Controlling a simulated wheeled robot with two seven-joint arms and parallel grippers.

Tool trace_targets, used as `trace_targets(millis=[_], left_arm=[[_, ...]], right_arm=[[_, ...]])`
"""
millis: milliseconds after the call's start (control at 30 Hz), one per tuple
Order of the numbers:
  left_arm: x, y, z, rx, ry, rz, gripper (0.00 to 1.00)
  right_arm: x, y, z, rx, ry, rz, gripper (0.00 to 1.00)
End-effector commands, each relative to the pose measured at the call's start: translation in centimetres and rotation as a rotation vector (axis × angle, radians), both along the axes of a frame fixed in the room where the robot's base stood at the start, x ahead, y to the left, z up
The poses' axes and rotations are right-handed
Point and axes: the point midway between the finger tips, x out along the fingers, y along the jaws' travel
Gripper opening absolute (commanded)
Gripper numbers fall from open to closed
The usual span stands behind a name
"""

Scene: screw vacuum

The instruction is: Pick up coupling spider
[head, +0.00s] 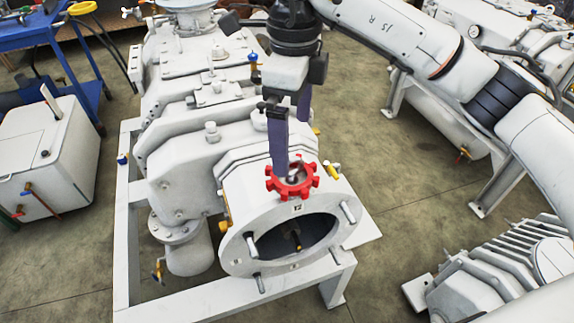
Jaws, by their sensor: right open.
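The coupling spider (306,188) is a red, star-shaped ring with several blunt teeth. It appears to rest on top of the round grey-white pump end housing (236,190), just above the large open bore. My right gripper (293,148) comes down from above with its dark fingers pointing down. It is open. The other finger shows shorter, behind and to the right. My left gripper is not in view.
The flange has several protruding studs around its bore. The pump stands on a white frame (180,305). A finned motor (490,265) is at the lower right, a white box (45,160) and blue cart (40,38) at the left. Another pump frame (490,180) stands at the right.

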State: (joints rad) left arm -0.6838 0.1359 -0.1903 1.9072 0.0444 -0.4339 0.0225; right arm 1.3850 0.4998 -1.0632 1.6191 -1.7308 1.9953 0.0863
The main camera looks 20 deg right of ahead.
Motion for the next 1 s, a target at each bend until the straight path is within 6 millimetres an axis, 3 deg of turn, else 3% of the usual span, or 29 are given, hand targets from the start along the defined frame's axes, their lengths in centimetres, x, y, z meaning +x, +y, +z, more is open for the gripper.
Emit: trace_targets(millis=[133,367,600,933,1000], left_arm=[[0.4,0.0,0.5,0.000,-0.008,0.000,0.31],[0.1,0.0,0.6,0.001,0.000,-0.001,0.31],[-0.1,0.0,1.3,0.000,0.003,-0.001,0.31],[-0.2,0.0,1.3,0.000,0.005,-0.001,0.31],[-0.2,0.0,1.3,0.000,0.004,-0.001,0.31]], right_arm=[[-0.1,0.1,-2.2,0.002,0.003,0.001,1.00],[0.0,0.2,-4.0,0.005,0.003,0.002,1.00],[0.1,0.5,-7.6,0.004,0.004,0.002,1.00],[0.2,0.6,-8.6,0.006,0.000,0.002,1.00],[0.2,0.6,-8.5,0.006,0.000,0.002,0.92]])
